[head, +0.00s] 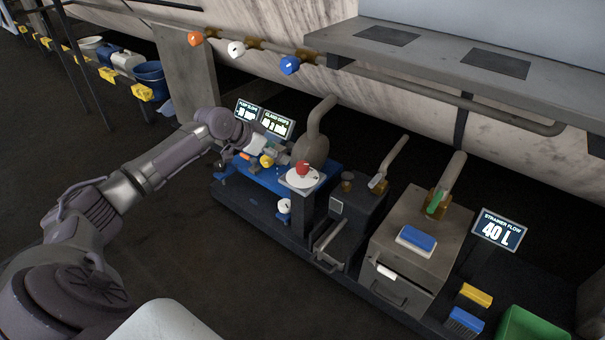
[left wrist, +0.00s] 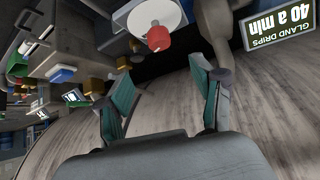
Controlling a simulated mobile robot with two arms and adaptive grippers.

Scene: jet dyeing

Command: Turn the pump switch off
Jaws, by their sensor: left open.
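A red knob (head: 302,167) sits on a round white plate (head: 299,180) on top of a dark post; it looks like the pump switch, though no label on it is readable. In the left wrist view the red knob (left wrist: 158,39) and white plate (left wrist: 146,14) show just beyond my fingertips. My left gripper (left wrist: 160,66) is open, its two teal-padded fingers apart with nothing between them. In the head view my left gripper (head: 274,153) is beside the knob, to its left, apart from it. My right gripper is in neither view.
A curved grey pipe (head: 314,130) rises behind the knob. Two small displays (head: 276,124) stand behind my left wrist; one reads gland drips 40 a min. A strainer flow display (head: 499,231) reads 40 L. A grey box (head: 418,235) stands to the right.

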